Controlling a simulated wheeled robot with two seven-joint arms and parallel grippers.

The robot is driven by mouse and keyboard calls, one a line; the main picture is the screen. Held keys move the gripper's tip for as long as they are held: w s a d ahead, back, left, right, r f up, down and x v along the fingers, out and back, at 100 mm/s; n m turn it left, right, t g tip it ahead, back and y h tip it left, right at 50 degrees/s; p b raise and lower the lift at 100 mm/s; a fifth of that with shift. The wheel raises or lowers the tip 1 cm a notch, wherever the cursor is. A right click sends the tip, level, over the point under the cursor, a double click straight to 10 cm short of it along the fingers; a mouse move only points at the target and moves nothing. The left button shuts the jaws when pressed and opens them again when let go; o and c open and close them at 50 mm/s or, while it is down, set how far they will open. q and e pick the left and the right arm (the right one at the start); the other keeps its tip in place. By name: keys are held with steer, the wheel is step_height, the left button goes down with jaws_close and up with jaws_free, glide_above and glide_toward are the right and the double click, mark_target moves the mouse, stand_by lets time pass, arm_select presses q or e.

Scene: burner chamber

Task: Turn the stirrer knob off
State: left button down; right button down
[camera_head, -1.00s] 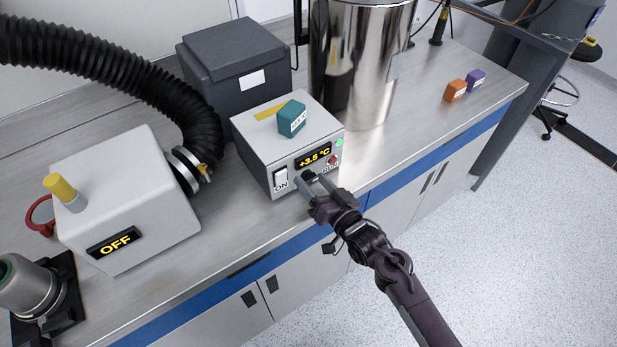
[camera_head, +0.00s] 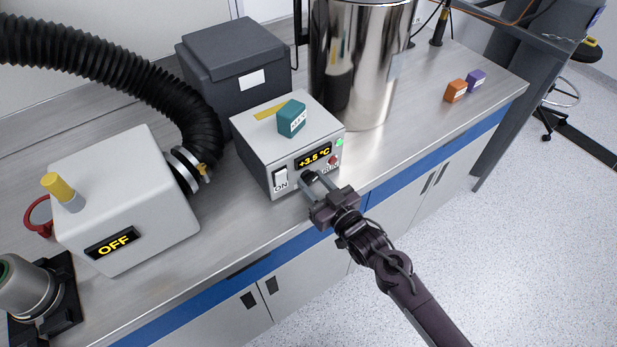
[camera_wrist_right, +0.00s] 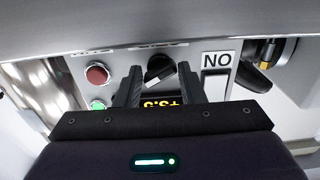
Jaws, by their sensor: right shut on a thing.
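The grey control box (camera_head: 258,157) shows "+3.5 °C" on its display (camera_head: 314,157). The black stirrer knob (camera_head: 308,175) is low on its front, and in the right wrist view the knob (camera_wrist_right: 158,70) has a white pointer mark. My right gripper (camera_head: 313,179) reaches the box front from the lower right. In the right wrist view its fingers (camera_wrist_right: 159,80) stand on both sides of the knob, shut on it. The fingers hide part of the panel and its lettering. My left gripper is not in view.
A white switch (camera_head: 281,178) labelled ON is left of the knob. A red button (camera_head: 333,160) and green lamp (camera_head: 340,142) are to its right. A teal block (camera_head: 291,118) sits on the box. A steel vessel (camera_head: 362,70) stands behind, and a white unit (camera_head: 125,200) reading OFF stands left.

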steer(key=shift+n, duration=1.2)
steer(key=n, duration=0.3)
steer(key=shift+f+b, duration=0.1)
steer(key=shift+b, duration=0.2)
steer(key=n, duration=0.5)
steer(key=shift+n, duration=0.3)
steer(key=c, duration=0.6)
jaws_free()
